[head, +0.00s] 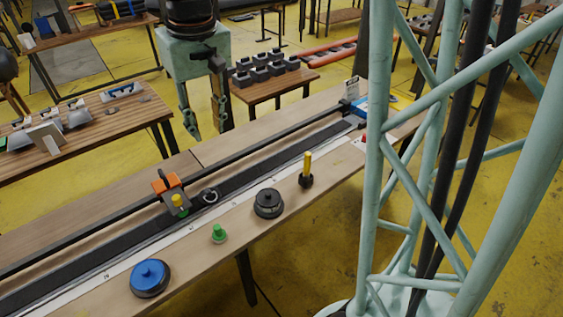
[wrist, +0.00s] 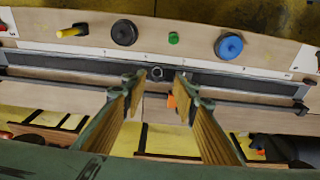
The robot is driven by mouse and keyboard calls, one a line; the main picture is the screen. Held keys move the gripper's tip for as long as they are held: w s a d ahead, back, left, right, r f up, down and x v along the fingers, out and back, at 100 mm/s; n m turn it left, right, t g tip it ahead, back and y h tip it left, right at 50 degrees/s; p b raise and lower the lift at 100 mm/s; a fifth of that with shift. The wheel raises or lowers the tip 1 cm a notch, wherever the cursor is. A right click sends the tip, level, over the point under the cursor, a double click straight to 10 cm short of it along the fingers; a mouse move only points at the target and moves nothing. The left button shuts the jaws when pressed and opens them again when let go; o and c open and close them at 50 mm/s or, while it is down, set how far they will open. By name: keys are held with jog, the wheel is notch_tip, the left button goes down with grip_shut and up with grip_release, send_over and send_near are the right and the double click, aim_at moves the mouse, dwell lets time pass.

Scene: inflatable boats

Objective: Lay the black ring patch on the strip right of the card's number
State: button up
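In the wrist view the ring (wrist: 157,73) shows between and beyond my fingertips. My gripper (head: 206,133) is open and empty, in the air behind the bench in the head view; its spread fingers (wrist: 159,76) also show in the wrist view. A small white card (head: 351,87) with dark marks stands near the strip's far end; its number is too small to read.
A black rail (head: 100,231) runs behind the strip. In front stand a blue cap (head: 150,277), a green knob (head: 218,233), a black cap (head: 268,203) and a yellow-handled tool (head: 306,172). A white numbered scale (head: 160,245) edges the strip. Much of the strip is clear.

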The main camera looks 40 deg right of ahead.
jog(key=s+r, duration=0.3)
jog(key=s, duration=0.7)
jog(key=s+r+t, duration=0.1)
jog(key=s+r, duration=0.3)
jog(key=s, duration=0.7)
jog(key=s+r+t, duration=0.1)
jog(key=s+r, duration=0.2)
jog(key=s, duration=0.7)
jog(key=shift+s+r, duration=0.15)
jog(key=shift+r, duration=0.1)
